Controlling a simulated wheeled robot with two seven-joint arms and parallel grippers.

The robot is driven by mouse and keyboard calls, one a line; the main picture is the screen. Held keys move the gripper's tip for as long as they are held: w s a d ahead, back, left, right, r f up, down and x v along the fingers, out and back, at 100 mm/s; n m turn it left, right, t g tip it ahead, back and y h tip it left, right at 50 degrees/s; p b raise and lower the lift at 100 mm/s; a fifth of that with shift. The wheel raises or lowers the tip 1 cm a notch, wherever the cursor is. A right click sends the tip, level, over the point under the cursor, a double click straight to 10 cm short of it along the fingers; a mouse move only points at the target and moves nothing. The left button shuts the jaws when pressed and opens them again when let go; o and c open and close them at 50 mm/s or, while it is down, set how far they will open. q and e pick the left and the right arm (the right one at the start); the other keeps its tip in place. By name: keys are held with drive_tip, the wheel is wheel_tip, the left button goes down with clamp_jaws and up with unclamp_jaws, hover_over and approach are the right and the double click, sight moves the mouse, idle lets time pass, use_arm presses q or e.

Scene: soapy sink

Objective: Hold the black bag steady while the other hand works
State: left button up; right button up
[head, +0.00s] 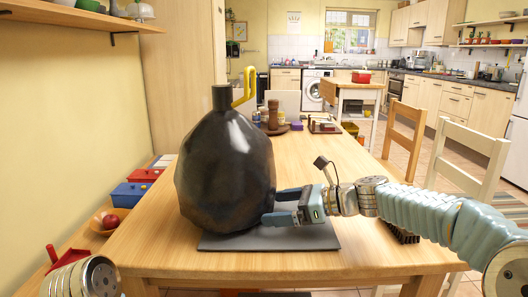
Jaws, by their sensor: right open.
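A large black bag (225,170), rounded with a narrow tied neck at its top, stands upright on a dark grey mat (318,238) on the wooden table. My right gripper (271,206) is low at the bag's right side, with its fingers apart and pointing left toward it. The fingertips reach the bag's edge in the picture; I cannot tell if they touch it. Only a link of my left arm shows at the bottom left; its gripper is out of view.
Behind the bag are a yellow curved handle (245,86), a brown pepper mill (273,115) and a small tray (323,127). At the left are a blue box (128,195) and a bowl (100,224) with a red fruit. Chairs (468,160) line the right side.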

sight(271, 208)
drive_tip(key=shift+x, duration=1.5)
clamp_jaws()
drive_tip(key=c, duration=1.3)
unclamp_jaws()
clamp_jaws()
